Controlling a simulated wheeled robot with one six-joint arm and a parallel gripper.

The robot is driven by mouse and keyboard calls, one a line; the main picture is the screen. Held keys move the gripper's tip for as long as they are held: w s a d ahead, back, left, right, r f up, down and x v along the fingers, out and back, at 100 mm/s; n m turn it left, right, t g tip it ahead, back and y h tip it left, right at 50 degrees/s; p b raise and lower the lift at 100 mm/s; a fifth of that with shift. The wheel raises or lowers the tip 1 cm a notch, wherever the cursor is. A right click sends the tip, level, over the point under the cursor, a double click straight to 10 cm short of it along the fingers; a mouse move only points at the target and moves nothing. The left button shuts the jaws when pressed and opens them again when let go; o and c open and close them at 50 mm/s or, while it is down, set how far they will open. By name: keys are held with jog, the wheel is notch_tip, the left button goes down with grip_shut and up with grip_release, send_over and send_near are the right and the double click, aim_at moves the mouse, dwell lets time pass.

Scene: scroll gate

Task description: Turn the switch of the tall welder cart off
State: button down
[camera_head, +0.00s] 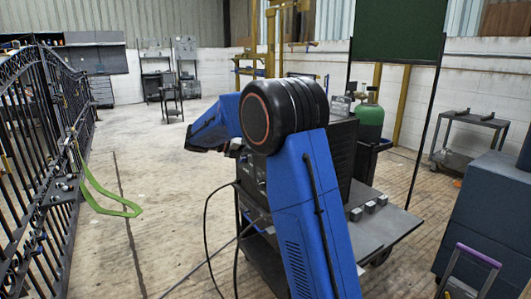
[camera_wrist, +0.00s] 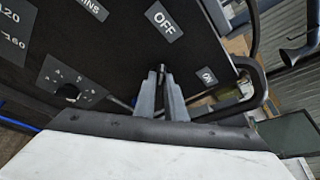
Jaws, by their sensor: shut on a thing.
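The welder cart (camera_head: 341,158) stands in the middle of the head view, behind my blue arm, which hides much of its front. In the wrist view its dark front panel (camera_wrist: 115,65) fills the upper part, tilted in the picture. In the head view my fingertips are hidden.
A round dial (camera_wrist: 70,92) is left of my fingers. A green gas cylinder (camera_head: 370,120) stands behind the cart. A black iron gate (camera_head: 45,130) runs along the left; open floor (camera_head: 150,190) lies between.

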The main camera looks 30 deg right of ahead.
jog(key=c, duration=1.8)
grip_release()
jog(key=v, duration=1.7)
jog(key=shift+w+a, duration=0.15)
jog(key=shift+a, duration=0.1)
jog(key=s+d+f+m+t+y, duration=0.1)
jog(key=s+d+f+m+y, duration=0.25)
jog(key=s, duration=0.75)
jog(key=s+d+f+m+t+y, duration=0.15)
jog(key=s+m+y, duration=0.35)
jog(key=s, duration=0.7)
jog(key=s+a+f+m+t+y, duration=0.1)
jog(key=s+a+f+m+y, duration=0.1)
jog(key=s+f+m, duration=0.2)
jog(key=s+a+f+m+t+y, duration=0.1)
jog(key=s+f+m, duration=0.3)
jog(key=s, duration=0.6)
jog(key=s+a+f+m+t+y, duration=0.2)
jog(key=s+a+f+m+t, duration=0.1)
jog(key=s+m, duration=0.4)
jog(key=shift+s+a+f+m+t+y, duration=0.2)
jog(key=shift+a+f, duration=0.1)
jog(key=shift+f, duration=0.1)
jog(key=shift+s+a+f+m+t+y, duration=0.1)
jog(key=shift+a+f+y, duration=0.05)
jog(key=shift+a+f, duration=0.2)
